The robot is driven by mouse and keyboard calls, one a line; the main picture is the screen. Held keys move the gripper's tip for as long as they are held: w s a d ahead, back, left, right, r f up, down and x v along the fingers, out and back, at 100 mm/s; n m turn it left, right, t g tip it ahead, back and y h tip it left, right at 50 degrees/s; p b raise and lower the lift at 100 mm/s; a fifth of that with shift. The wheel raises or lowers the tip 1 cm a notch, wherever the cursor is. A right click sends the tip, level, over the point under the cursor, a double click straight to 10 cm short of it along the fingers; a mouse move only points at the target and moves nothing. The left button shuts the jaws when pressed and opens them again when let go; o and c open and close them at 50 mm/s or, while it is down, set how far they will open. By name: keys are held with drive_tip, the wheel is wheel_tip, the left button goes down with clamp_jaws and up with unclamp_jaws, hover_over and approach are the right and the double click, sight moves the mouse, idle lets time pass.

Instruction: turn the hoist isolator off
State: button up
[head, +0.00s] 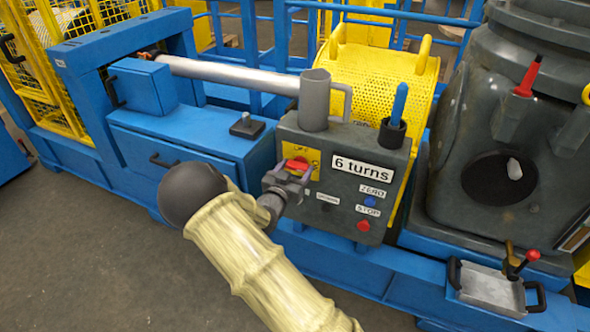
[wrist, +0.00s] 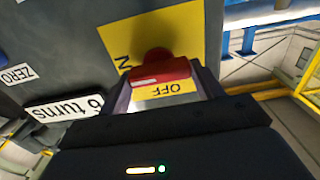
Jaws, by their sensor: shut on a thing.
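The hoist isolator is a red handle (head: 297,165) on a yellow plate (head: 313,156) at the upper left of the grey control box (head: 340,185). My gripper (head: 292,177) reaches it from the lower left and is shut on the handle. In the wrist view the red handle (wrist: 160,72) lies crosswise between the fingers of my gripper (wrist: 162,88). The yellow plate (wrist: 185,30) shows the word OFF, upside down, just below the handle. Part of the other marking, an N, shows to the left. My fingers hide part of the plate.
The box bears a "6 turns" label (head: 362,168), a blue button (head: 369,201) and a red button (head: 363,225) to the right. A blue frame (head: 185,125) is at left; open floor (head: 80,250) lies at lower left.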

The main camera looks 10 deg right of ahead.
drive_tip(key=shift+r+n+p, duration=0.1)
drive_tip(key=shift+n+p, duration=0.2)
drive_tip(key=shift+p, duration=0.1)
drive_tip(key=n+p, duration=0.3)
drive_tip(key=shift+a+r, duration=0.1)
drive_tip(key=shift+a, duration=0.05)
drive_tip(key=n+p, duration=0.2)
drive_tip(key=n, duration=0.2)
drive_tip(key=shift+w+n+p, duration=0.1)
drive_tip(key=shift+n+p, duration=0.3)
drive_tip(key=n, duration=0.1)
drive_tip(key=n+p, duration=0.1)
drive_tip(key=n, duration=0.1)
drive_tip(key=n+p, duration=0.1)
drive_tip(key=shift+a+f+n, duration=0.1)
drive_tip(key=shift+f+n, duration=0.15)
drive_tip(key=shift+n, duration=0.05)
drive_tip(key=n+p, duration=0.1)
drive_tip(key=n, duration=0.4)
drive_tip(key=shift+f, duration=0.15)
drive_tip(key=o, duration=1)
